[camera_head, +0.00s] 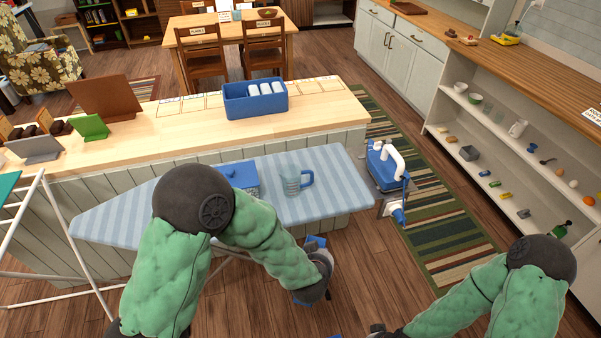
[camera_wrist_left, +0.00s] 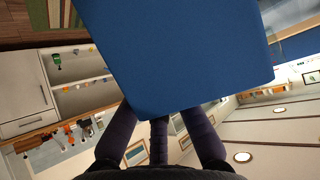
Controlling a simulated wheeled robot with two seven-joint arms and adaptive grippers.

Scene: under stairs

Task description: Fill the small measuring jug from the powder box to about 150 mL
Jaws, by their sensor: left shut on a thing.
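The small measuring jug (camera_head: 292,181), clear with a blue handle, stands upright on the striped ironing board. A blue box (camera_head: 240,174) is left of it on the board, partly hidden by my left arm. My left gripper (camera_head: 312,294) is low in front of the board, its fingers largely hidden in the head view. In the left wrist view, a large plain blue box (camera_wrist_left: 175,55) fills the upper middle, held by the dark fingers (camera_wrist_left: 160,132). I see no opening or powder on it. My right gripper (camera_head: 377,329) is mostly cut off at the bottom edge.
The ironing board (camera_head: 340,190) stands against a long counter (camera_head: 330,112) with a blue tray (camera_head: 255,100) of white rolls. A blue and white iron (camera_head: 386,165) sits at the board's right end. Shelves (camera_head: 520,170) with small items line the right wall.

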